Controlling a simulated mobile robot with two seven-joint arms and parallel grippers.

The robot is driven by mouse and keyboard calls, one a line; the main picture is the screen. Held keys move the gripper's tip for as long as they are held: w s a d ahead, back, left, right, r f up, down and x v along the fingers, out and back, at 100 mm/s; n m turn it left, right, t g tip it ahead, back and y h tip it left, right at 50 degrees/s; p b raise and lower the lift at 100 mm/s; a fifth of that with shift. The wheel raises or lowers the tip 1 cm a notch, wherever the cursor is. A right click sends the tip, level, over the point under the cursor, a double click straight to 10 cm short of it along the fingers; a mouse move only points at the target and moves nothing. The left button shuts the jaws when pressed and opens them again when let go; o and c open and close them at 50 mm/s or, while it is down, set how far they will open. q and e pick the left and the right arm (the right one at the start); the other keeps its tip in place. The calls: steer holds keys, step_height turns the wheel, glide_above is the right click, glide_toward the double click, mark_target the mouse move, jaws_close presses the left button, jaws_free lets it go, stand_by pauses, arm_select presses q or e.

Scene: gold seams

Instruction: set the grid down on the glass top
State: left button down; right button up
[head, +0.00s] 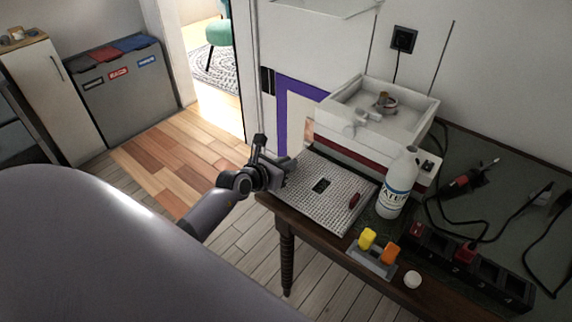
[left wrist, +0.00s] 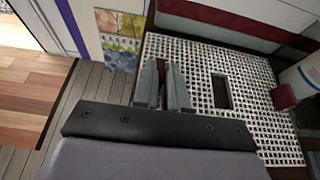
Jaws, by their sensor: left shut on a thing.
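The grid (head: 325,192) is a pale, finely perforated square panel with a dark rectangular opening. It lies about level over the left end of the dark wooden table. My left gripper (head: 283,170) is at its left edge and shut on it. In the left wrist view the two fingers (left wrist: 166,85) stand close together at the edge of the grid (left wrist: 205,70). I cannot tell whether the underside of the grid touches anything. A glass top does not show clearly; whatever is below the grid is hidden. My right gripper is not in view.
A white machine with a basin (head: 405,122) stands behind the grid. A holder with yellow (head: 367,238) and orange pieces, a white jar (head: 412,279) and a corded tool (head: 465,183) are to the right.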

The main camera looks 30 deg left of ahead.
arm_select(q)
steer(key=shift+f, duration=0.1)
steer(key=c, duration=1.2)
jaws_free()
steer(key=shift+o, duration=0.2)
